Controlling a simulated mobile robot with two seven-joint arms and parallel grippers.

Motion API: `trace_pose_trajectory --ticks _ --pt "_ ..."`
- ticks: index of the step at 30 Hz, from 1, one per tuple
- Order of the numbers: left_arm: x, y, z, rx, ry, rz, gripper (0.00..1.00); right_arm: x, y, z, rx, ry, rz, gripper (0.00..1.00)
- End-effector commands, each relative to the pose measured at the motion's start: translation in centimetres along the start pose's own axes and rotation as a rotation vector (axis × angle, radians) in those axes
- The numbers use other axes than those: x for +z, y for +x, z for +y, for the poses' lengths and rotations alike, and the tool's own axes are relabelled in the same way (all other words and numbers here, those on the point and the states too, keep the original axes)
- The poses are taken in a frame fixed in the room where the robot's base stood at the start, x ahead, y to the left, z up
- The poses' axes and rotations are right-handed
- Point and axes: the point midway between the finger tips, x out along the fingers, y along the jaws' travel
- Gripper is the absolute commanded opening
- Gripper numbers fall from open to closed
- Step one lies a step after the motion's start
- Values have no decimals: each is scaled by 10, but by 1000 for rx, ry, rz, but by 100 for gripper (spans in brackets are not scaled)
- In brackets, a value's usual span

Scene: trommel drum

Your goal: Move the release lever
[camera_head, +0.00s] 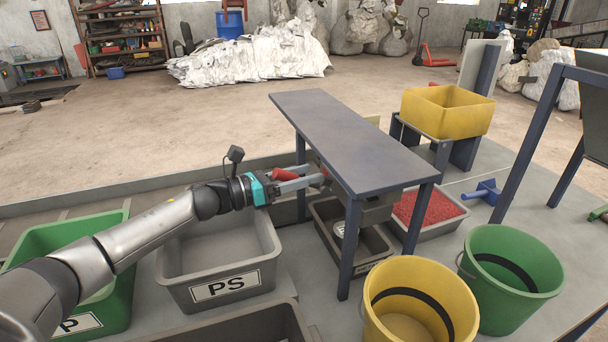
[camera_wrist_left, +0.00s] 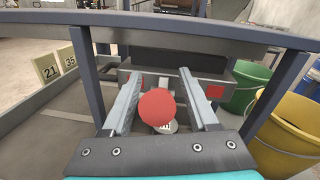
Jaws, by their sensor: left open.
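My left gripper (camera_head: 316,178) reaches in from the left to the side of the grey-blue table, with its fingers at the table's near edge. It is open, with the two grey fingers apart in the left wrist view (camera_wrist_left: 158,80). A round red knob (camera_wrist_left: 157,107), which looks like the end of the release lever, shows between the fingers with gaps on both sides. A red part (camera_head: 285,174) also shows by the fingers in the head view. The lever's shaft is hidden behind the knob. My right gripper is not in view.
The table (camera_head: 350,135) and its legs stand close around the gripper. A grey PS bin (camera_head: 222,288) and a green bin (camera_head: 117,290) stand below the arm. Yellow (camera_head: 420,300) and green (camera_head: 510,278) buckets stand at the front right.

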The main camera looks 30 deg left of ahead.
Motion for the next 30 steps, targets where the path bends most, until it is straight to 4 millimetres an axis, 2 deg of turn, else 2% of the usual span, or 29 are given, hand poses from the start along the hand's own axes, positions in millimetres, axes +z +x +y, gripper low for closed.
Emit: trace_pose_trajectory --ticks 4,19,30 --pt "0 0 0 0 0 0 57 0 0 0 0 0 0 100" --pt "0 0 0 0 0 0 1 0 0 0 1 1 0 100" --pt "0 0 0 0 0 0 0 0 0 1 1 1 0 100"
